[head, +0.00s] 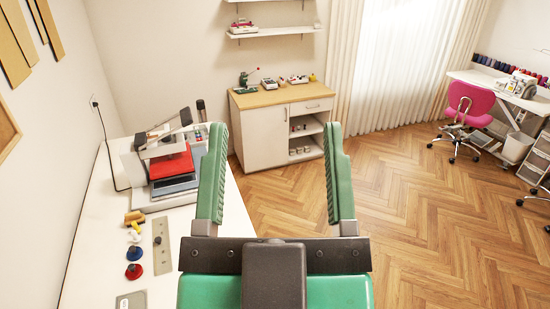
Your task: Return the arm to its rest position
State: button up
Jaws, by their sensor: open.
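My gripper (276,170) is in the lower middle of the head view. Its two green fingers stand wide apart and point away from me. There is nothing between the fingers; the floor and a cabinet show through the gap. The gripper is held above the room, just right of the white worktable (92,230). The rest of the arm behind the gripper is out of view.
The worktable holds a heat press (172,160), a red knob (134,271), a blue knob (134,253) and a metal plate (162,245). A cabinet (270,135) stands ahead. A pink chair (468,105) stands far right.

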jog(key=shift+s+r, duration=0.3)
jog(key=shift+r, duration=0.05)
notch_tip(320, 180, up, 7)
jog(key=p, duration=0.7)
jog(key=shift+r, duration=0.2)
